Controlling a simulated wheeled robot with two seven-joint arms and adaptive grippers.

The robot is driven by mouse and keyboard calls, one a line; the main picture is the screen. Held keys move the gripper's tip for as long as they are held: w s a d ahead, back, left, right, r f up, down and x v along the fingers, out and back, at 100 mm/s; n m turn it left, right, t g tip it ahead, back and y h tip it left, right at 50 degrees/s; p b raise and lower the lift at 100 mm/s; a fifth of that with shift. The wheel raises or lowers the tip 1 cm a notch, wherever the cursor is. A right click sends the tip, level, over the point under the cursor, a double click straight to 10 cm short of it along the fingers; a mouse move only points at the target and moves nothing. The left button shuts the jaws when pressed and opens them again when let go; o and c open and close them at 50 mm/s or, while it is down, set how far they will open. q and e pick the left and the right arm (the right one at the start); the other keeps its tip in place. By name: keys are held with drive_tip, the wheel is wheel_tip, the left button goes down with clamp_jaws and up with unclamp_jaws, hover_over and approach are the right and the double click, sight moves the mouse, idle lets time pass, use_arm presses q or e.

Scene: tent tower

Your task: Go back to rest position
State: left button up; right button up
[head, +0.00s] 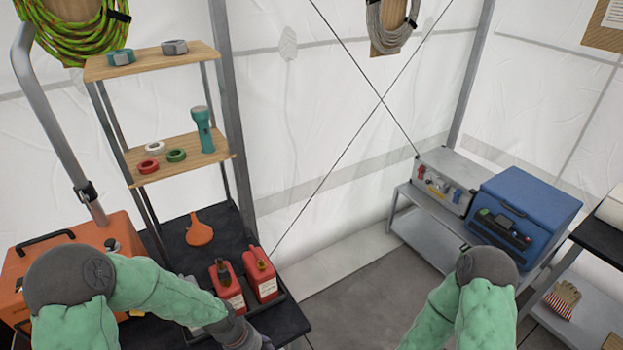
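My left arm (150,285), in a green sleeve, comes in from the lower left and reaches right across the front of the black table. Its grey wrist (238,332) runs to the bottom edge, in front of the red canisters; the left gripper is not in view. My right arm (485,305) is bent at the lower right, its grey elbow in front of the blue case. Its lower part leaves through the bottom edge, so the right gripper is not in view. I cannot see whether either gripper holds anything.
Two red canisters (228,285) stand in a tray on the black table (208,248), near an orange funnel (199,231). An orange machine (75,243) is left. A shelf (172,168) holds a flashlight and tape rolls. A metal bench (428,238) bears the blue case (530,205).

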use_arm(q)
drive_tip(key=s+d+f+n+b, duration=0.2)
drive_tip(key=s+f, duration=0.2)
drive_tip(key=f, duration=0.5)
drive_tip(key=s+d+f+n+b, duration=0.2)
drive_tip(key=s+f, duration=0.3)
drive_tip(key=f, duration=0.4)
drive_tip(key=shift+s+n+h+b, duration=0.2)
drive_tip(key=shift+n+h+b, duration=0.15)
drive_tip(key=shift+b, duration=0.35)
drive_tip(key=shift+d+f, duration=0.1)
